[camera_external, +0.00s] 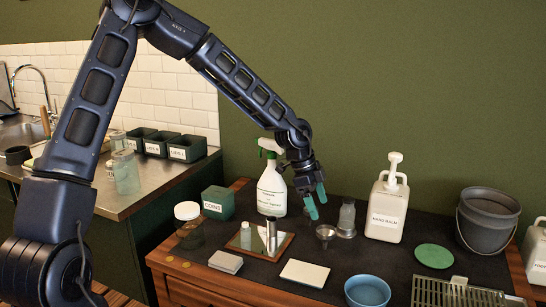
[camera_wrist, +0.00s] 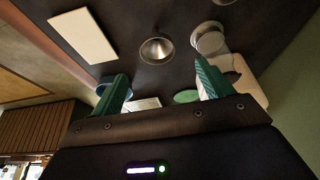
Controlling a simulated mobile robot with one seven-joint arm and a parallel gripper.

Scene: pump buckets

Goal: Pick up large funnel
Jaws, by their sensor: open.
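A metal funnel (camera_external: 326,232) stands wide mouth up on the dark mat, near the middle of the counter. In the wrist view the funnel (camera_wrist: 157,49) shows its round mouth, beyond and between my fingertips. My gripper (camera_external: 316,200) has two green fingers and hangs above the counter, apart from the funnel. In the wrist view my gripper (camera_wrist: 162,70) is open, with nothing between its fingers. I see no second funnel to compare its size with.
A grey cylindrical item (camera_external: 346,217) stands close beside the funnel. The spray bottle (camera_external: 271,190) is to the left and the white pump bottle (camera_external: 387,210) to the right. In front lie a pale flat block (camera_external: 304,273) and a blue bowl (camera_external: 367,291).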

